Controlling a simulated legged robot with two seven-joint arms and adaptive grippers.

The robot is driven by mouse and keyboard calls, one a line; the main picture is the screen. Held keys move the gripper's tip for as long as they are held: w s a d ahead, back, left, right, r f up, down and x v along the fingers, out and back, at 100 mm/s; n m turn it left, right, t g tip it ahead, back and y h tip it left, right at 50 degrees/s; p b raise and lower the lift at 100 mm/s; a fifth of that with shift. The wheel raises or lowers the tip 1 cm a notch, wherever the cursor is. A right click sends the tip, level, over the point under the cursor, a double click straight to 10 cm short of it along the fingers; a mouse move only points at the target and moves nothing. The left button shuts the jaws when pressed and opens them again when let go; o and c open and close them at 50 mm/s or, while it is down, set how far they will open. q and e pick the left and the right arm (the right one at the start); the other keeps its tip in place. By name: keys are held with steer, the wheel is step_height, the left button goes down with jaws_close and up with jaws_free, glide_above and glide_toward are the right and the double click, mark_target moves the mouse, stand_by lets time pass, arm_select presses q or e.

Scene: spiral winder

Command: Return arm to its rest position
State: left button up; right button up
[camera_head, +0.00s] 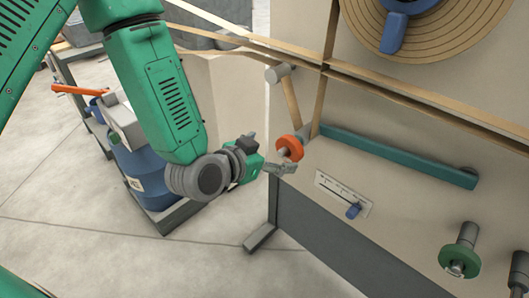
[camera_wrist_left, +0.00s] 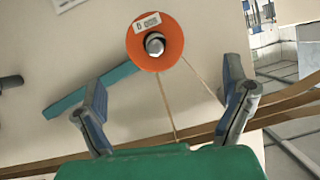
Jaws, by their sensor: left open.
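My left arm (camera_head: 160,85) is green and comes in from the upper left in the head view. Its gripper (camera_head: 284,170) is at the left edge of the machine panel, just below and left of an orange roller (camera_head: 290,148). In the left wrist view the gripper (camera_wrist_left: 168,112) is open, its two fingers apart with nothing between the tips. The orange roller (camera_wrist_left: 155,42) with a metal centre and a small label lies ahead, beyond the fingertips. I cannot tell whether the gripper touches anything. My right gripper is not in view.
The beige machine panel (camera_head: 400,220) carries a teal bar (camera_head: 400,157), a blue slider knob (camera_head: 354,211), a green knob (camera_head: 460,252) and a large spiral disc (camera_head: 430,40). Tan strips (camera_head: 430,95) cross above. A blue barrel (camera_head: 148,172) stands behind my arm. Open floor (camera_head: 90,230) lies at left.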

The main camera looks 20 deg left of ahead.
arm_select(q)
steer(key=s+a+f+n+g+y+p, duration=0.1)
steer(key=s+a+f+g, duration=0.2)
steer(key=s+f, duration=0.3)
steer(key=s+a+f+n+g+y+p, duration=0.1)
steer(key=s+f+g, duration=0.4)
steer(key=s, duration=0.8)
steer(key=s+a+f+n+g+y+p, duration=0.1)
steer(key=s+a+f+n+g+p, duration=0.1)
steer(key=s+a+f+g, duration=0.2)
steer(key=s+a+f, duration=0.1)
steer(key=s+f, duration=0.2)
steer(key=s, duration=0.3)
steer(key=shift+a+f+y, duration=0.15)
steer(key=shift+f+y, duration=0.15)
